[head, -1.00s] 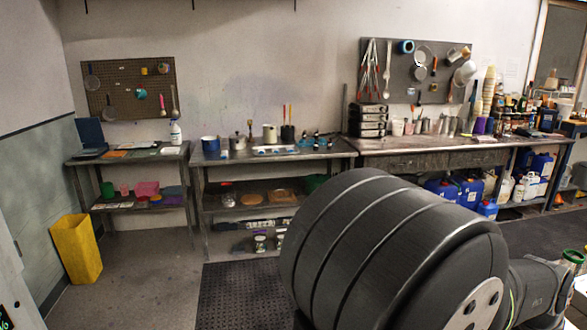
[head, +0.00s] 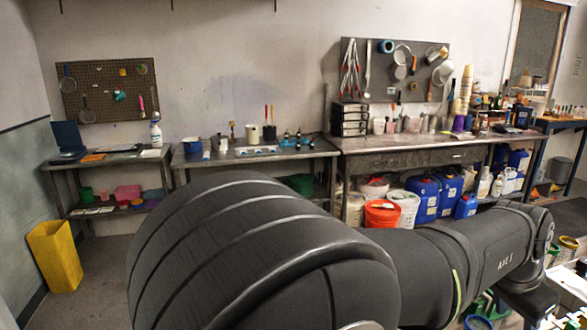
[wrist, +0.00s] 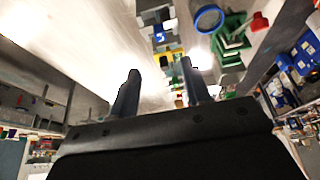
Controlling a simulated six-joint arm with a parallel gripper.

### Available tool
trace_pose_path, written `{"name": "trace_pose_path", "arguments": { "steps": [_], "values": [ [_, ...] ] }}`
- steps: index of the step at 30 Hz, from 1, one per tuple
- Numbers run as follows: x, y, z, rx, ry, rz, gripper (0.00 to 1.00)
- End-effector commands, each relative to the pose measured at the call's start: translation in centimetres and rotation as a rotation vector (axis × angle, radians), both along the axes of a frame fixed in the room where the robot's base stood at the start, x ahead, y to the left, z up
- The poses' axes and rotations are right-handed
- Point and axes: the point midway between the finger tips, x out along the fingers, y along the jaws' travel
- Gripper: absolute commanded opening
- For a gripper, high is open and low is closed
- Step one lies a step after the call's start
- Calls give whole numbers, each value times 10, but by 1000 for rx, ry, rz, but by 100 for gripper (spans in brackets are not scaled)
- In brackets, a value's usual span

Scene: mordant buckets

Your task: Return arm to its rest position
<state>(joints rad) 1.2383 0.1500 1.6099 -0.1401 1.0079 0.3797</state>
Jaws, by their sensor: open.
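My gripper (wrist: 160,72) shows in the wrist view with its two dark fingers apart and nothing between them. It points into open space, away from any surface it could touch. My gripper is out of the head view. There, large dark links of my own arm fill the lower middle and stretch to the right edge.
Steel benches line the back wall, including a long one (head: 400,143). An orange bucket (head: 382,214), a white bucket (head: 406,203) and blue jugs (head: 423,197) stand below it. A yellow bin (head: 55,255) is at the left. In the wrist view, a blue-rimmed container (wrist: 208,18) is at the top.

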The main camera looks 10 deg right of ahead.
Motion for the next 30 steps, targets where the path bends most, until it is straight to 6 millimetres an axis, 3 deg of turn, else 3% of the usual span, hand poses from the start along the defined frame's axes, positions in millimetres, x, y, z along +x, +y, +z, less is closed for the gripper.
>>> {"name": "trace_pose_path", "arguments": {
  "steps": [12,19,21,30],
  "values": [
    [0,-32,-81,6,3,-1,44],
    [1,-49,-117,2,1,1,44],
    [1,-49,-95,-5,-1,-1,44],
    [1,-48,-35,-3,-1,-1,44]
  ]
}}
